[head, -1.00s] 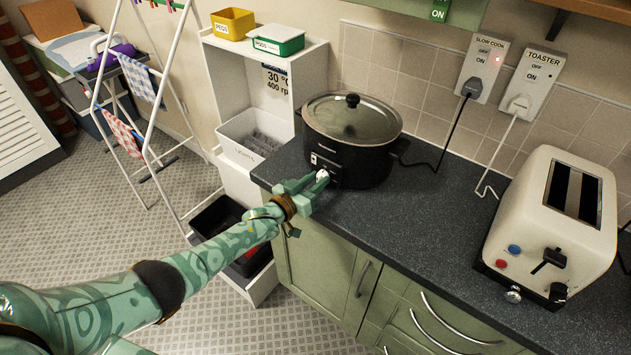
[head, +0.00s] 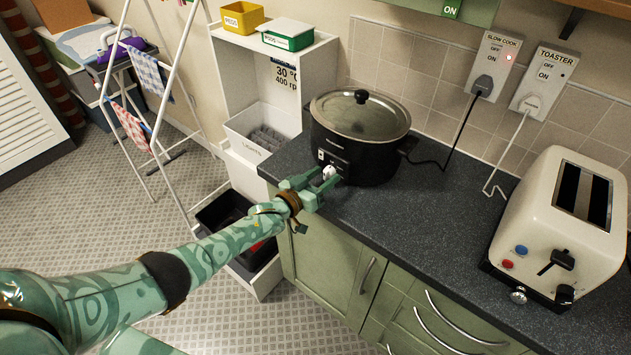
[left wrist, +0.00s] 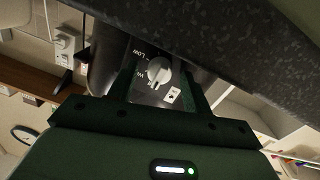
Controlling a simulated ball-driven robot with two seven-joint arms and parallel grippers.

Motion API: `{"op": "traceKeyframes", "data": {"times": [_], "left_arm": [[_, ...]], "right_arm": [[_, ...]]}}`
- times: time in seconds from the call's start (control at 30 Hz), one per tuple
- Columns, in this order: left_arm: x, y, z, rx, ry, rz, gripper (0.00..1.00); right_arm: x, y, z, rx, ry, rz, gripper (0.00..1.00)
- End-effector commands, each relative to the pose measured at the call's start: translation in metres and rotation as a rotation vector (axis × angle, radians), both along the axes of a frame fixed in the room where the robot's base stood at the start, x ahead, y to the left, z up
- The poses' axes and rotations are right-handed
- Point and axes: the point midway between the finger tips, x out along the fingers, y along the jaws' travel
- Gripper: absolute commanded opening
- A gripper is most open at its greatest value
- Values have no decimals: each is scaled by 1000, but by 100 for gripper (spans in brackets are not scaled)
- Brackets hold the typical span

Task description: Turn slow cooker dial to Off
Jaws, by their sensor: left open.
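The slow cooker (head: 395,152), black with a glass lid, stands at the left end of the dark worktop. Its white dial (head: 329,172) is low on the front. My left gripper (head: 322,182) is open at the dial. In the left wrist view, the dial (left wrist: 159,72) shows between the two open fingers, with a visible gap on at least one side. A "LOW" label is readable beside it; another label is partly hidden by a finger. I cannot tell which setting the dial marks. My right gripper is not in view.
A cream toaster (head: 555,228) stands at the right of the worktop (head: 420,220). The slow cooker's wall socket (head: 490,65) shows a red light, and its black cable trails behind. A white shelf unit (head: 240,72) and a clothes airer (head: 172,60) stand to the left.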

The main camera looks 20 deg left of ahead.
Motion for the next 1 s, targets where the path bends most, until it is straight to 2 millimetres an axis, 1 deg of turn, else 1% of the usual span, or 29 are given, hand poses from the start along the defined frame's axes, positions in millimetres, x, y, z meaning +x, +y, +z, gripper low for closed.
{"op": "traceKeyframes", "data": {"times": [0.07, 0.17, 0.27, 0.4, 0.5, 0.6, 0.7, 0.8, 1.0], "left_arm": [[-6, 3, 1, 1, 1, 1, 49], [-20, 9, 3, 1, 2, 1, 49], [-43, 20, 5, 1, 3, 0, 49], [-79, 35, 6, 0, 3, 0, 49], [-103, 46, 6, 2, 4, 0, 49], [-123, 55, 5, 2, 4, 0, 49], [-137, 61, 6, 1, 2, 1, 49], [-145, 65, 6, 2, 2, 1, 49], [-149, 66, 6, 1, 2, 1, 49]], "right_arm": [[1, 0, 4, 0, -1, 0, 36], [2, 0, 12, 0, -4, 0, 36], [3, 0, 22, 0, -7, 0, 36], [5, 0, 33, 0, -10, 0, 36], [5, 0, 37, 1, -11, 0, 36], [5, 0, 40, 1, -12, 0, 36], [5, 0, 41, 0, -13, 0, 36], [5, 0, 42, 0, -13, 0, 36], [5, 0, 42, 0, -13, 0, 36]]}}
